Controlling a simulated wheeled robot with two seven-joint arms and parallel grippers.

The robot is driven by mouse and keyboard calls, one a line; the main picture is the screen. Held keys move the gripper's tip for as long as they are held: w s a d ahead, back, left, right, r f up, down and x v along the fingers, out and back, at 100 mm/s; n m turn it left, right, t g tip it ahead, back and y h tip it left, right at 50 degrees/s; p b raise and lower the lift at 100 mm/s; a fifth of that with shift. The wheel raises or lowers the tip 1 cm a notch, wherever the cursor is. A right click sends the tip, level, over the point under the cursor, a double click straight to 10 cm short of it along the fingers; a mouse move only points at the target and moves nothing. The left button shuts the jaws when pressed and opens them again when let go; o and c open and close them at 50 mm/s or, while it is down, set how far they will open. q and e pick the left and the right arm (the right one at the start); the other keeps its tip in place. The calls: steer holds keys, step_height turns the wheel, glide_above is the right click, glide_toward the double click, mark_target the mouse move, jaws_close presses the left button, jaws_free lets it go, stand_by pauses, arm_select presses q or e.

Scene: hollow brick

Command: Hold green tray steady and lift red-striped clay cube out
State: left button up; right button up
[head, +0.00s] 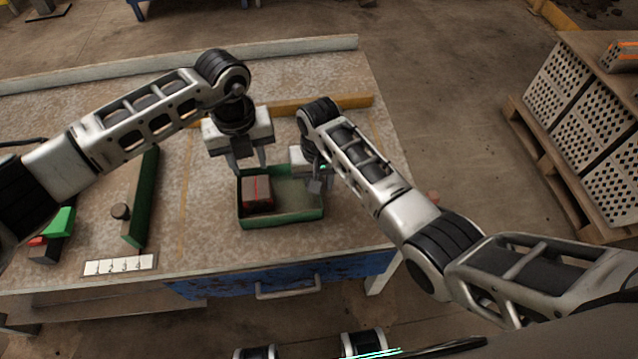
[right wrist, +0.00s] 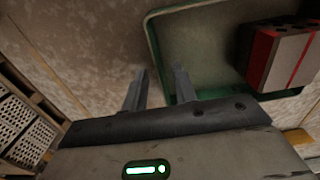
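The green tray (head: 290,219) sits on the worktable near its front edge. The red-striped clay cube (head: 258,196) is in the tray's left part; it also shows in the right wrist view (right wrist: 285,58). My left gripper (head: 249,168) is open, fingers pointing down, just above and behind the cube, with nothing visible between them. My right gripper (right wrist: 160,72) is at the tray's right wall, its fingers apart on either side of the wall, one inside and one outside. Whether either finger touches the wall is unclear. In the head view my right arm partly hides that end.
A long green bar (head: 143,200) with a dark knob stands left of the tray. A numbered strip (head: 119,264) and green and red blocks (head: 60,222) lie further left. A yellow bar (head: 310,103) runs behind. Perforated bricks (head: 590,115) are stacked on a pallet at right.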

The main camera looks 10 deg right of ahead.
steer(key=shift+f, duration=0.9)
jaws_close()
arm_select(q)
steer(key=o, duration=0.5)
steer(key=shift+r, duration=0.1)
steer(key=o, duration=0.5)
steer(key=r, duration=0.1)
steer(key=s+r+m+t, duration=0.1)
steer(key=r, duration=0.1)
steer(key=shift+a+r, duration=0.2)
steer(key=shift+c, duration=0.2)
glide_above(256, 187)
steer(key=shift+m, duration=0.3)
steer(key=f, duration=0.5)
steer(key=shift+s+a+f, duration=0.2)
steer(key=shift+s+f, duration=0.1)
steer(key=shift+f, duration=0.1)
steer(key=shift+w+d+f, duration=0.1)
steer(key=shift+d+f, duration=0.05)
steer(key=shift+f, duration=1.15)
steer(key=shift+w+d+f, duration=0.1)
steer(key=shift+f, duration=1.2)
